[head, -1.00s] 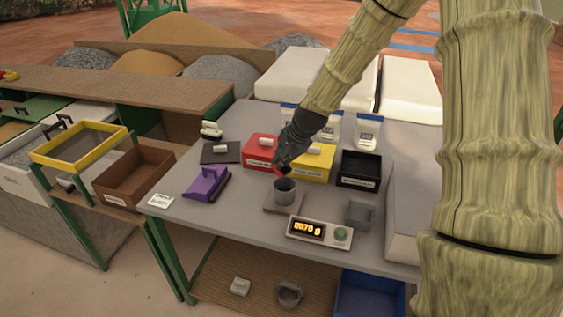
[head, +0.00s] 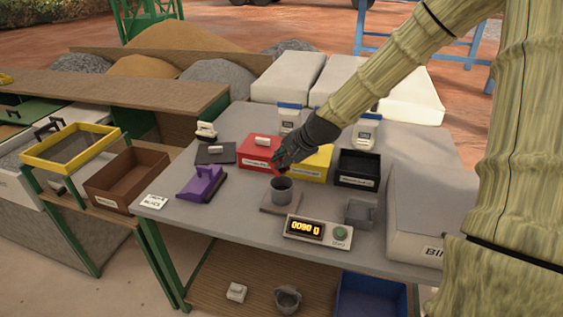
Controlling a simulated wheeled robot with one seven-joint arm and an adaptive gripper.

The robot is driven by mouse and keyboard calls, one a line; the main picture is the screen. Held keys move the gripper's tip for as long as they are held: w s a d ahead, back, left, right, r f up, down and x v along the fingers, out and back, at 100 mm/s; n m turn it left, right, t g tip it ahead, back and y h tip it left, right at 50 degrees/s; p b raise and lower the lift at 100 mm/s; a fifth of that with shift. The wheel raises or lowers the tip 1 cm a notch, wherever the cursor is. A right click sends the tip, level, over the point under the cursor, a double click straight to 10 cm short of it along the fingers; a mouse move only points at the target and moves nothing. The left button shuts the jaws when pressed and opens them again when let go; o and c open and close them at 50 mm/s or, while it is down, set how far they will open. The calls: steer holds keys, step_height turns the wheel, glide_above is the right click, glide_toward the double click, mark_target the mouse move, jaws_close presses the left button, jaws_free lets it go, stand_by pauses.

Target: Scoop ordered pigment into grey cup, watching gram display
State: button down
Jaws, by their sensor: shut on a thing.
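The grey cup (head: 281,191) stands upright on the brown scale plate (head: 268,207). The gram display (head: 304,229) in front of it shows orange digits that look like 0090; the last sign is unclear. My gripper (head: 281,165) is dark and shut just above the cup's rim. Something small and red, apparently the scoop with pigment, shows at its fingertips; most of it is hidden by the fingers. Behind it stand the red bin (head: 258,154), the yellow bin (head: 318,162) and the black bin (head: 358,168), with labels too small to read. A white order card (head: 155,202) lies at the left.
A purple tool (head: 202,183) lies left of the cup. A grey square container (head: 360,212) stands right of it. White-and-blue bags (head: 367,130) stand behind the bins. A large pale box (head: 425,215) bounds the right side.

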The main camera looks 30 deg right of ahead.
steer(key=shift+s+d+f+t+b, duration=0.1)
steer(key=shift+s+t+b, duration=0.45)
steer(key=shift+b, duration=0.75)
steer(key=shift+s+d+t+b, duration=0.1)
steer(key=shift+s+t+b, duration=0.15)
steer(key=shift+t+b, duration=0.8)
steer(key=g+p, duration=0.1)
steer(key=p, duration=0.1)
steer(key=shift+r+p, duration=0.35)
steer(key=shift+r, duration=0.05)
steer(key=shift+r+g+p, duration=0.1)
steer(key=shift+g+p, duration=0.2)
steer(key=shift+p, duration=0.05)
step_height(320, 180, up, 2)
steer(key=g+p, duration=0.5)
steer(key=p, duration=1)
steer(key=shift+r+h, duration=0.15)
steer(key=shift+h, duration=0.15)
steer(key=r+g+p, duration=0.1)
steer(key=g+p, duration=0.1)
steer(key=p, duration=0.4)
steer(key=shift+r+g+h+p, duration=0.25)
steer(key=shift+g+p, duration=0.25)
steer(key=shift+p, duration=0.6)
steer(key=shift+a+r+g+p, duration=0.1)
steer(key=shift+g+p, duration=0.6)
steer(key=shift+p, duration=0.05)
